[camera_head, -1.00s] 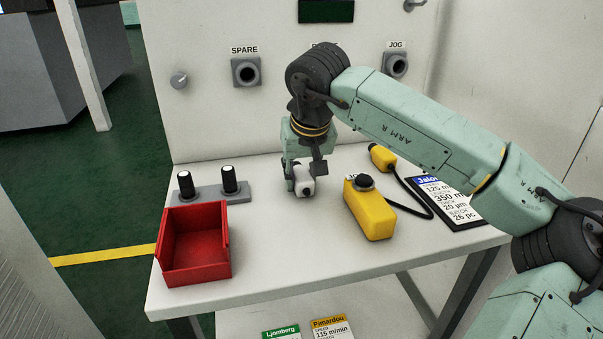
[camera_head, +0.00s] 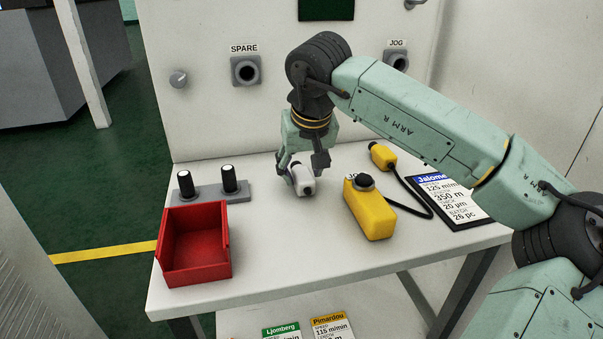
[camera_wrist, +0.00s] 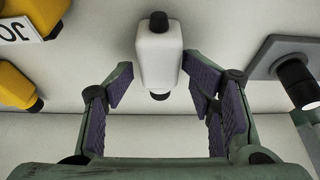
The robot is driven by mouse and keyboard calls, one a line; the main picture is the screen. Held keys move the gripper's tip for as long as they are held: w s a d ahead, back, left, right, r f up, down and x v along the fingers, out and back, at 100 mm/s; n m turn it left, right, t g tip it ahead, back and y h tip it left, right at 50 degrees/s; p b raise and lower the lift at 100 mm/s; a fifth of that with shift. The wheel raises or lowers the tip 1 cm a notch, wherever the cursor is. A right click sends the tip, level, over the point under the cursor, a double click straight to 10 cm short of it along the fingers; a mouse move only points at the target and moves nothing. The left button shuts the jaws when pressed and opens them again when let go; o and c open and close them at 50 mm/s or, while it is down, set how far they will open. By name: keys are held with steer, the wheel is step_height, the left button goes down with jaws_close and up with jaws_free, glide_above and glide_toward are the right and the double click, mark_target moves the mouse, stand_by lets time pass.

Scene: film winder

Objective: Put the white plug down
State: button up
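The white plug (camera_head: 302,181), a white block with dark ends, lies on the worktop (camera_head: 275,240) between the red bin and the yellow pendant. My gripper (camera_head: 303,168) is just above and around it, with its fingers spread. In the wrist view the plug (camera_wrist: 159,58) sits beyond and between the purple-padded fingers of my gripper (camera_wrist: 160,88), with a clear gap on both sides. Part of the plug is hidden by a finger in the head view.
A red bin (camera_head: 223,269) stands front left, before a grey holder (camera_head: 205,194) with two black, white-topped plugs. A yellow pendant (camera_head: 372,222) with a black button lies right, cabled to a yellow plug (camera_head: 382,155). A grey SPARE socket (camera_head: 246,71) is on the panel behind.

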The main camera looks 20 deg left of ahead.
steer(key=v, duration=1.1)
steer(key=shift+s, duration=0.1)
steer(key=shift+c, duration=0.5)
stand_by(0.5)
